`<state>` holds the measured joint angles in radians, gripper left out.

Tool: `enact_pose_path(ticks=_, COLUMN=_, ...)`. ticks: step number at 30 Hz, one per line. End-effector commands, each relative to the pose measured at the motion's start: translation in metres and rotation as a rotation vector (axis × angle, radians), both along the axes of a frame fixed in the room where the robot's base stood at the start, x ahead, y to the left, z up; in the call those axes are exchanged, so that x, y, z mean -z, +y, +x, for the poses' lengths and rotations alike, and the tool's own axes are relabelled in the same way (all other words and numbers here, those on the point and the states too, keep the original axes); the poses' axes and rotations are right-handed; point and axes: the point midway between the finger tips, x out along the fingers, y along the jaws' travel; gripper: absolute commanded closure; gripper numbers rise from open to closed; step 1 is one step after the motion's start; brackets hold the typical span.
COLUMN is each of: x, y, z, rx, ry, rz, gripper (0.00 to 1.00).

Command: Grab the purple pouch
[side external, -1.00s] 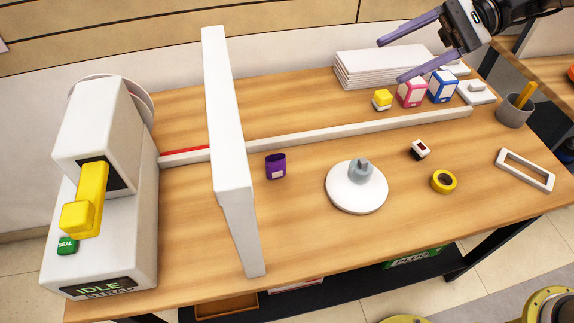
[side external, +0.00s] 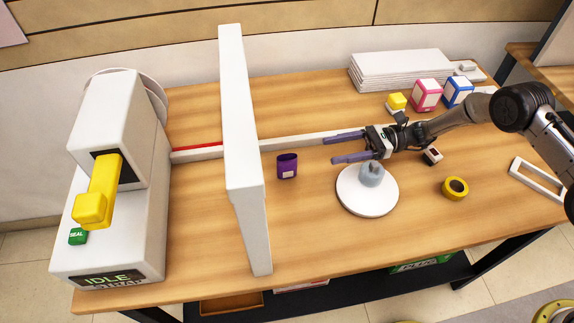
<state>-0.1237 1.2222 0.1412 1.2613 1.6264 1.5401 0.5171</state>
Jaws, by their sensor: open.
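The purple pouch (side external: 287,166) stands upright on the wooden table, just right of the white upright panel. It is small and dark purple with a pale label low on its front. My gripper (side external: 328,149) is open and empty, with its two purple-grey fingers pointing left toward the pouch. The fingertips are to the right of the pouch, apart from it, and appear to be above the table. Their exact height cannot be told.
A white panel (side external: 240,130) stands close left of the pouch. A white disc (side external: 352,203) with a grey knob lies below my gripper. A white rail (side external: 290,141) runs behind. A yellow tape roll (side external: 455,188) and a white frame (side external: 537,178) are at right. The front table is clear.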

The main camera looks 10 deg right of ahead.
Motion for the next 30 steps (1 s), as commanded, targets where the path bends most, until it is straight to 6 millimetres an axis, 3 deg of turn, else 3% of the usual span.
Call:
enact_pose_path(ticks=9, x=0.0, y=0.058, z=-0.004, rx=-0.004, ry=0.0, rz=0.0, gripper=0.38)
enact_pose_path(ticks=20, x=0.002, y=0.082, z=-0.004, rx=-0.002, ry=-0.001, rz=-0.001, gripper=0.38)
enact_pose_path(ticks=30, x=0.006, y=0.124, z=-0.002, rx=-0.001, ry=-0.002, rz=-0.001, gripper=0.38)
